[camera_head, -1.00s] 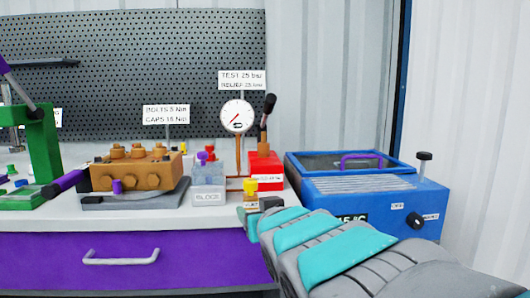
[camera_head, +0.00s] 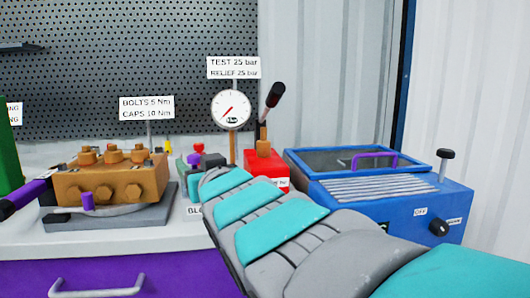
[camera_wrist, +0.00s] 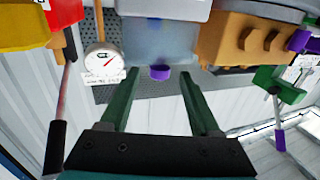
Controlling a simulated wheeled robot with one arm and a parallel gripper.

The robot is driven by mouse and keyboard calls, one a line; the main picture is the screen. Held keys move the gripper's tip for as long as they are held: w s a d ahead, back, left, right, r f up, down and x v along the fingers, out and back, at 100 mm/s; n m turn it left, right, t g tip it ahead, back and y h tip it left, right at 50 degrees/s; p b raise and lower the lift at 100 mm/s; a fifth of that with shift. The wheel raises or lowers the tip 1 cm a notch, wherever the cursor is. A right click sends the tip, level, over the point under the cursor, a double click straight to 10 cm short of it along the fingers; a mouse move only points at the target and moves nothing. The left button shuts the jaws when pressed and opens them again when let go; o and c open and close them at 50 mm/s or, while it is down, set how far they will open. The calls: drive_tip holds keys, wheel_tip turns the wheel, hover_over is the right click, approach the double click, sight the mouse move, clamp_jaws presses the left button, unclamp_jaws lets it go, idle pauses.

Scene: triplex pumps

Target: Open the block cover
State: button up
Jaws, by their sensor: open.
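The box labelled "BLOCK" (camera_head: 194,189) stands on the bench between the orange block and the red block. My arm hides most of it in the head view. Purple and red knobs show at its top. In the wrist view a pale translucent box (camera_wrist: 160,42) fills the top centre, with a purple knob (camera_wrist: 160,72) on its near side. My gripper (camera_wrist: 158,76) is open, its two green fingers pointing toward the box on either side of the knob. I cannot tell whether the knob lies between the fingertips or beyond them. The head view does not show the fingers.
The orange bolted block (camera_head: 112,182) on its grey base is left of the box. The gauge (camera_head: 231,110) and the red block with black lever (camera_head: 263,168) stand behind and right. A blue machine (camera_head: 395,210) with a purple-handled lid is further right.

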drive_tip(key=x, duration=0.6)
drive_tip(key=shift+w+p, duration=0.2)
drive_tip(key=shift+p, duration=0.2)
drive_tip(key=shift+f, duration=0.1)
clamp_jaws()
idle(1.0)
